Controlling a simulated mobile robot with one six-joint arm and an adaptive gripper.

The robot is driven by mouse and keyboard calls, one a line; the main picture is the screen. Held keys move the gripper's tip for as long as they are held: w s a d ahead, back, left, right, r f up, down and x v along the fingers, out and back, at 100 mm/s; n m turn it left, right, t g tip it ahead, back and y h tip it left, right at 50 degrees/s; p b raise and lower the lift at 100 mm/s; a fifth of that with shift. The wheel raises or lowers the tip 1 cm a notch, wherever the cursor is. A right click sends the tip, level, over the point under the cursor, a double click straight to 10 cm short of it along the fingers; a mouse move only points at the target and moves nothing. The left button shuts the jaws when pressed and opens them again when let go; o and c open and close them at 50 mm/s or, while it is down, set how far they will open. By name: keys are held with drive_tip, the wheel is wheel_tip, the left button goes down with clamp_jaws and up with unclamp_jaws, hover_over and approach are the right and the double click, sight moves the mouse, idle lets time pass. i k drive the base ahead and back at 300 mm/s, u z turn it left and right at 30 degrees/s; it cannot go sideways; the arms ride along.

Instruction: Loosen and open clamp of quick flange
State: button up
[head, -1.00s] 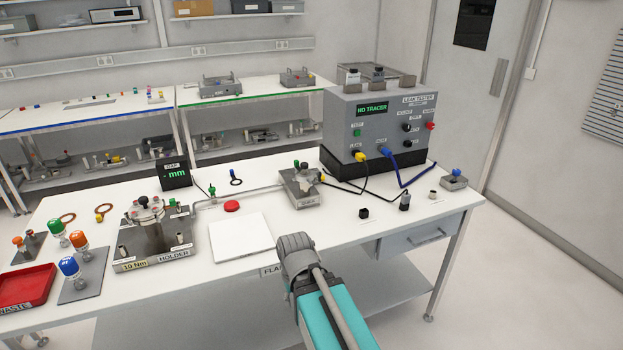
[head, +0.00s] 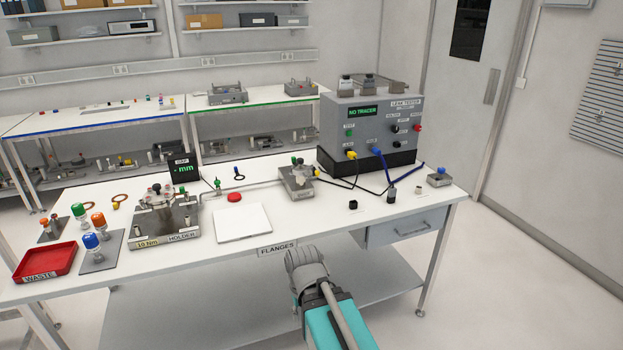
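A small grey fixture (head: 298,182) with a dark knob and a green-topped part stands mid-bench, joined to a thin metal pipe. It may carry the quick flange and clamp, but the clamp is too small to make out. A larger metal flange assembly (head: 164,212) with several bolts stands on a plate marked "10 Nm" and "HOLDER" at the left. My arm, teal with a grey rounded end, reaches up from the bottom, in front of the bench edge under the "FLANGES" label (head: 279,249).
The white bench (head: 330,225) holds a white pad (head: 242,222), a red button (head: 234,197), a red waste tray (head: 45,262), colour-capped tools at the left and a leak tester (head: 370,132) with cables at the back right. Floor at the right is clear.

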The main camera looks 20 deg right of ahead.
sight(295, 173)
drive_tip(key=k, duration=0.15)
drive_tip(key=u, duration=0.35)
drive_tip(key=i, duration=1.1)
drive_tip(key=z, duration=0.3)
